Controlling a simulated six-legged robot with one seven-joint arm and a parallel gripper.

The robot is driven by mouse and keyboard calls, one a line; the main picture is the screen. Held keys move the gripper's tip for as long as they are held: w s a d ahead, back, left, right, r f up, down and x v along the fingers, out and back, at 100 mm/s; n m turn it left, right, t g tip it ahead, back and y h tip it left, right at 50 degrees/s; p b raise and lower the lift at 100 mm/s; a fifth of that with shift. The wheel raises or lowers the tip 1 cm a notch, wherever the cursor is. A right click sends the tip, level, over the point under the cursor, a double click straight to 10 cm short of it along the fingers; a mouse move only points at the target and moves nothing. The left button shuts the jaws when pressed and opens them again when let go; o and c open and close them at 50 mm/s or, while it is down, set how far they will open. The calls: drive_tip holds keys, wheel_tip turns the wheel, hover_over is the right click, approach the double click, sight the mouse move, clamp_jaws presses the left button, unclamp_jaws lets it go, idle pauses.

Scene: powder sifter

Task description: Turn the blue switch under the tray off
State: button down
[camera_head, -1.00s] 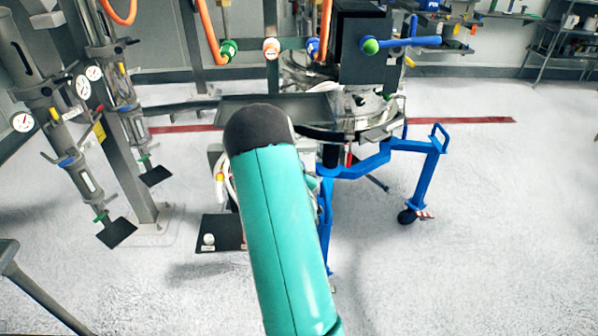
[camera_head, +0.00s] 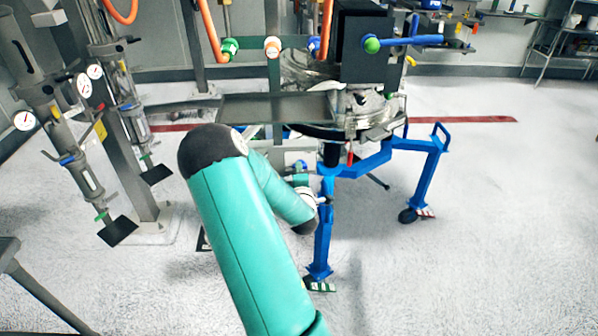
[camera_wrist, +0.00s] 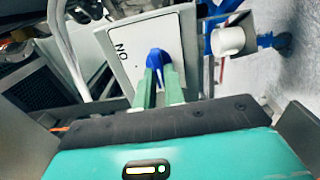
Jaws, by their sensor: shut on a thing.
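The blue switch (camera_wrist: 158,57) is on a pale panel (camera_wrist: 118,55) with dark lettering, seen turned in the wrist view. My gripper (camera_wrist: 157,80) has its two green fingers shut on the switch, one finger on each side. The fingers hide the lower part of the switch. In the head view the switch (camera_head: 301,165) shows small, below the grey tray (camera_head: 245,108). My gripper (camera_head: 301,179) is just below it there, partly hidden by my wrist.
A blue wheeled frame (camera_head: 323,240) stands right beside my wrist. The sifter (camera_head: 370,110) is above it. Pipe columns with gauges (camera_head: 75,160) stand at the left. The floor at the front right is clear.

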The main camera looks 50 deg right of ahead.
idle(0.4)
drive_tip(key=c, duration=1.5)
unclamp_jaws()
drive_tip(key=shift+s, duration=0.1)
drive_tip(key=v, duration=1.3)
drive_tip(key=shift+s+a, duration=0.25)
